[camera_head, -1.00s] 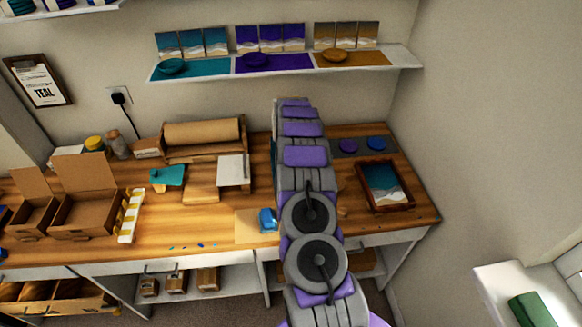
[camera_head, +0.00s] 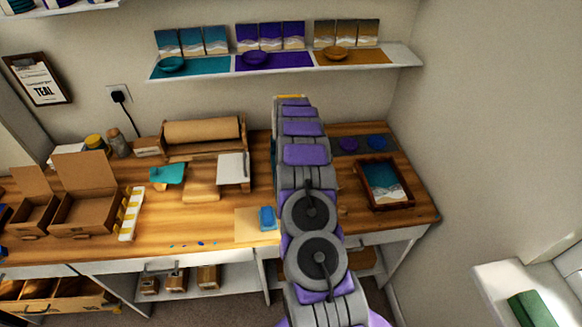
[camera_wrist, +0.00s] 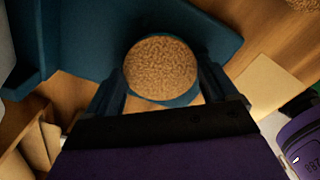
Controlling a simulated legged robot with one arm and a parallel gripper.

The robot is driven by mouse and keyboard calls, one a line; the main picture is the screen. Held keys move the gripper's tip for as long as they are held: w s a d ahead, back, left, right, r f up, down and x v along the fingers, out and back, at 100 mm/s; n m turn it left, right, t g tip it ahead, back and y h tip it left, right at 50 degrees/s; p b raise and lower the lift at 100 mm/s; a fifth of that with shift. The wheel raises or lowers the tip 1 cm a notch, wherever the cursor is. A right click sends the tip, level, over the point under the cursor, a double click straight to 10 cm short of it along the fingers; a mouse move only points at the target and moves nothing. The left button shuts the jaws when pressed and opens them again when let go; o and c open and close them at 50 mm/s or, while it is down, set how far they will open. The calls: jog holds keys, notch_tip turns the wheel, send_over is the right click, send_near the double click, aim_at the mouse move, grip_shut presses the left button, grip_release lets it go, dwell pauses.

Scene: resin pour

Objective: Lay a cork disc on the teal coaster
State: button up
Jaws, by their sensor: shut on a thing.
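In the wrist view, my gripper (camera_wrist: 163,90) is shut on a round, speckled cork disc (camera_wrist: 160,66), one finger on each side. A dark teal surface (camera_wrist: 85,45) spreads behind the disc, with a raised part at the left. A thin teal curved edge (camera_wrist: 183,99) shows just below the disc; this may be the teal coaster, mostly hidden by the cork. I cannot tell whether the disc touches it. In the head view my arm hides the gripper and the cork. A teal piece (camera_head: 168,173) lies on the bench left of my arm.
The wooden bench (camera_head: 110,235) holds open cardboard boxes (camera_head: 90,208) at left, a paper roll (camera_head: 203,132) at back and a framed picture (camera_head: 384,184) at right. A blue item (camera_head: 267,218) is near the front. A wall shelf (camera_head: 410,57) hangs above.

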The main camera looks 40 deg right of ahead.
jog(key=shift+f, duration=0.1)
dwell(0.7)
jog(key=o, duration=0.8)
jog(key=shift+f, duration=0.1)
jog(key=shift+r+p, duration=1.1)
jog(key=shift+r, duration=3.1)
